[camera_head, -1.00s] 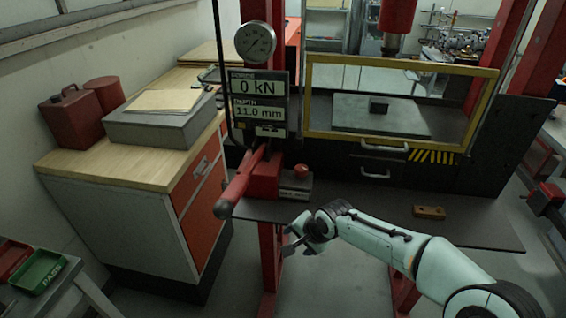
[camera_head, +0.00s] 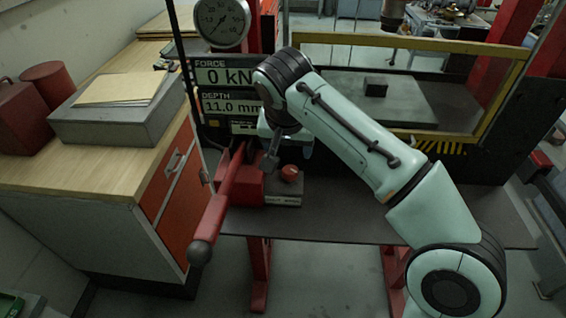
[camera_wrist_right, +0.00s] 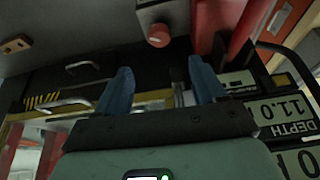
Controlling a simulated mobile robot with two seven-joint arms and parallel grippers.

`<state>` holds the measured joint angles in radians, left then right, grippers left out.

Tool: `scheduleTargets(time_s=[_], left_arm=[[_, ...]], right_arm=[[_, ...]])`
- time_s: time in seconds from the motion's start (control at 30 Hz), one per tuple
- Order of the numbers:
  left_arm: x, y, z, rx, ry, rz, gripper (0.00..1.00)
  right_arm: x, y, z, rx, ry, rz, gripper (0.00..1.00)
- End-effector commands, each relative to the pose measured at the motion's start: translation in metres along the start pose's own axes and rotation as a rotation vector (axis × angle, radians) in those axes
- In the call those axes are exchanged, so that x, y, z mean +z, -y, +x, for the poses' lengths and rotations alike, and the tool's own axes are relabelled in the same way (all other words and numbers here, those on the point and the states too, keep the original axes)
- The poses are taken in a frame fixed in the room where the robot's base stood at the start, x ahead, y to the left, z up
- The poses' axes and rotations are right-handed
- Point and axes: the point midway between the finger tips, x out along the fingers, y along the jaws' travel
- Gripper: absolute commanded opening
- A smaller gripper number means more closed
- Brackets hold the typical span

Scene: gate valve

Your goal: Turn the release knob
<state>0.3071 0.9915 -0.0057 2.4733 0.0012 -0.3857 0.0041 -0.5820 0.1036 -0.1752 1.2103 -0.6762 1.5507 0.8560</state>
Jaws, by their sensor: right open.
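The release knob (camera_head: 290,173) is a small red round knob on a grey block beside the red pump body. It also shows in the right wrist view (camera_wrist_right: 158,36), upside down, near the top middle. My right gripper (camera_head: 289,153) is above the knob in the head view, partly hidden by its own wrist. In the right wrist view its two blue fingers (camera_wrist_right: 160,72) are spread wide with nothing between them. The knob appears beyond the fingertips, roughly in line with the gap, and apart from them. My left gripper is not in view.
A long red lever (camera_head: 217,212) slants out left of the knob. The display panel (camera_head: 228,95) and gauge (camera_head: 221,20) stand behind. A yellow-framed guard (camera_head: 455,45) is at the back right. The dark shelf (camera_head: 340,222) has clear room in front.

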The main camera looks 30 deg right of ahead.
Motion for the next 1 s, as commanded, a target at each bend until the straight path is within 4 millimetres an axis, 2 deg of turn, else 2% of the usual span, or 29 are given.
scheduleTargets(time_s=[0.3,0.5,0.7,1.0], left_arm=[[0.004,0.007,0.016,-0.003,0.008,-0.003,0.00],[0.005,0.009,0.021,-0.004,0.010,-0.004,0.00],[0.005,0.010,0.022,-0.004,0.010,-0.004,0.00],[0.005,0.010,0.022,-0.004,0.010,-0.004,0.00]], right_arm=[[0.002,0.000,0.070,0.005,0.005,-0.001,0.70],[0.001,0.000,0.103,0.003,0.003,-0.001,0.70],[0.001,0.001,0.120,0.001,0.002,-0.001,0.70],[0.001,0.001,0.122,0.000,0.001,0.000,0.70]])
